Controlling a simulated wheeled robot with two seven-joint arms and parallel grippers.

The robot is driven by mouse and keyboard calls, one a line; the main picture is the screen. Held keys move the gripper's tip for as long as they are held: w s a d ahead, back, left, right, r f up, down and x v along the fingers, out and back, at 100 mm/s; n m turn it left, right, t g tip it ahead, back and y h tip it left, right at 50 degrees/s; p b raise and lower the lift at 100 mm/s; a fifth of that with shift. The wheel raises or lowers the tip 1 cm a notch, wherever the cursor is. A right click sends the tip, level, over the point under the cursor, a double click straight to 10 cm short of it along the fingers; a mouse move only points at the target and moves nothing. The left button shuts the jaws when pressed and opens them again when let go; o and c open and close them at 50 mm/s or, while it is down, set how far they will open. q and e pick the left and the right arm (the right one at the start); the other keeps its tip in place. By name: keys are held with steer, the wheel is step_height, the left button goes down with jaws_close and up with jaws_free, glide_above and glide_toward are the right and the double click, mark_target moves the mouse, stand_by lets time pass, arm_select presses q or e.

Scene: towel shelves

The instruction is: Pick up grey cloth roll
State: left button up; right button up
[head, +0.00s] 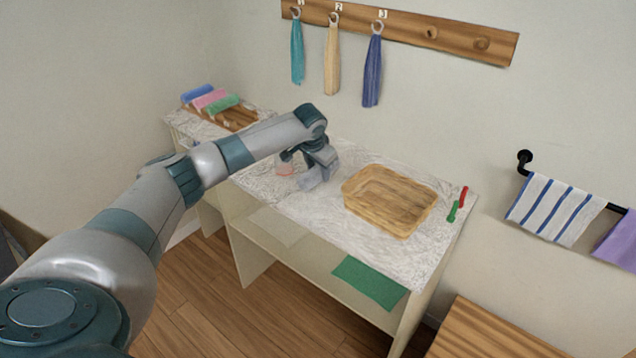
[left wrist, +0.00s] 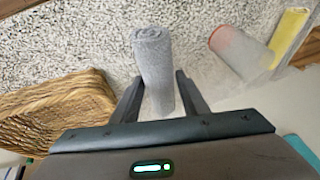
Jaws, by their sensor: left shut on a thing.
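The grey cloth roll (left wrist: 156,75) stands out between the two fingers of my left gripper (left wrist: 158,95) in the left wrist view, its spiral end facing away from the palm. The left gripper is shut on it. In the head view the left gripper (head: 318,172) is over the marbled tabletop, left of the wooden tray, with the grey roll (head: 308,183) at its fingers. I cannot tell whether the roll touches the tabletop. My right gripper is not in view.
A wooden tray (head: 388,201) is right of the gripper, with a green and a red item (head: 463,197) beyond. Blue, pink and green rolls (head: 213,99) lie on a rack at the back left. A cup-like object (left wrist: 240,50) is near the roll. Towels hang on wall hooks.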

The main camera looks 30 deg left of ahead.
mark_target(318, 168)
arm_select(q)
steer(key=shift+r+b, duration=0.4)
steer(key=shift+r, duration=1.7)
steer(key=d, duration=0.3)
steer(key=s+d+r, duration=0.1)
steer(key=d, duration=0.4)
steer(key=shift+s+d+r, duration=0.25)
steer(key=shift+s+d, duration=0.1)
steer(key=shift+d, duration=0.05)
steer(key=s+d+r+n+b, duration=0.1)
steer(key=s+d, duration=0.8)
steer(key=s, duration=0.1)
steer(key=s+d+r+n+y, duration=0.1)
steer(key=s+d+r, duration=0.1)
steer(key=s+d, duration=0.8)
steer(key=shift+d+r+b, duration=0.15)
steer(key=shift+r+b, duration=0.1)
steer(key=shift+b, duration=0.1)
